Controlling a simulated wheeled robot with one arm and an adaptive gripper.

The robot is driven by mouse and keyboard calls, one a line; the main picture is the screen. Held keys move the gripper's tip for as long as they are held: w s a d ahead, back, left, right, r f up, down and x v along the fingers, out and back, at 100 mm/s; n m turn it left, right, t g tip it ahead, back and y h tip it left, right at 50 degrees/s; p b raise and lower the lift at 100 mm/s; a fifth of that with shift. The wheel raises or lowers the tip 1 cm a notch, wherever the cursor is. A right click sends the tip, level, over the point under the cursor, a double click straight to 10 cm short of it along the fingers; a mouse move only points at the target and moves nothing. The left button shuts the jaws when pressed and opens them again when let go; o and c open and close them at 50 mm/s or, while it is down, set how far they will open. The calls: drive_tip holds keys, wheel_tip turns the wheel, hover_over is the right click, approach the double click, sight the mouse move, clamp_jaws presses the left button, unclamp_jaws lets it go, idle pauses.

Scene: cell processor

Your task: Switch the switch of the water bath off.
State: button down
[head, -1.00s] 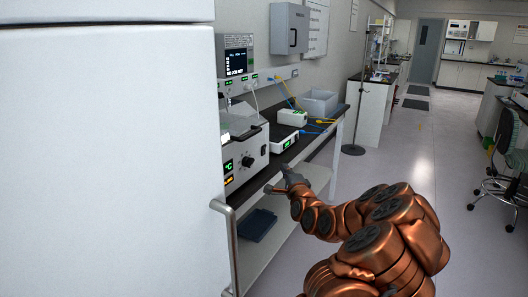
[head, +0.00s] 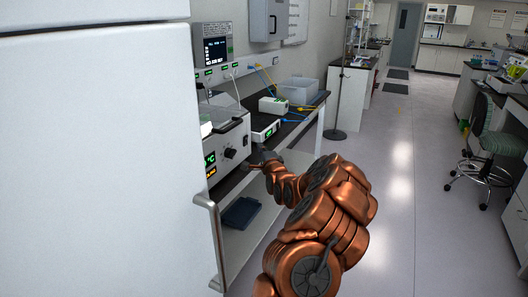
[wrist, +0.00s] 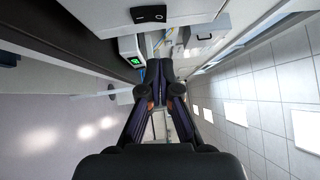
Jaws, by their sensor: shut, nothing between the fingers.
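The water bath (head: 231,139) is a pale box at the left of the bench in the head view. Its front has green and orange displays and a black knob (head: 230,153). The white cabinet hides its left part. In the wrist view, a black rocker switch (wrist: 150,13) sits on a pale panel at the top edge, which looks like the water bath's front. My gripper (head: 259,161) is in front of the bench, to the right of and slightly below the knob. In the wrist view my gripper (wrist: 158,68) is shut and empty, its tips apart from the switch.
A small white device with a green display (head: 265,130) stands right of the bath; it also shows in the wrist view (wrist: 133,62). A tall white cabinet (head: 95,150) with a metal handle (head: 213,235) blocks the left. A dark tray (head: 241,211) lies on the lower shelf.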

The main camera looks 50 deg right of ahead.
drive_tip(key=shift+w+a+r+p, duration=0.15)
drive_tip(key=shift+w+p, duration=0.4)
drive_tip(key=shift+w, duration=0.9)
drive_tip(key=shift+w+d+r+p, duration=0.15)
drive_tip(key=shift+w+p, duration=0.35)
drive_tip(key=shift+w, duration=0.9)
drive_tip(key=shift+a, duration=0.1)
drive_tip(key=shift+w+r+b, duration=0.1)
drive_tip(key=shift+w+b, duration=0.05)
drive_tip(key=shift+b, duration=0.2)
drive_tip(key=b, duration=0.5)
approach(248, 138)
drive_tip(key=s+r, duration=0.2)
drive_tip(key=s, duration=0.4)
drive_tip(key=shift+s+a+r, duration=0.15)
drive_tip(key=shift+s+a, duration=0.3)
drive_tip(key=shift+s, duration=0.05)
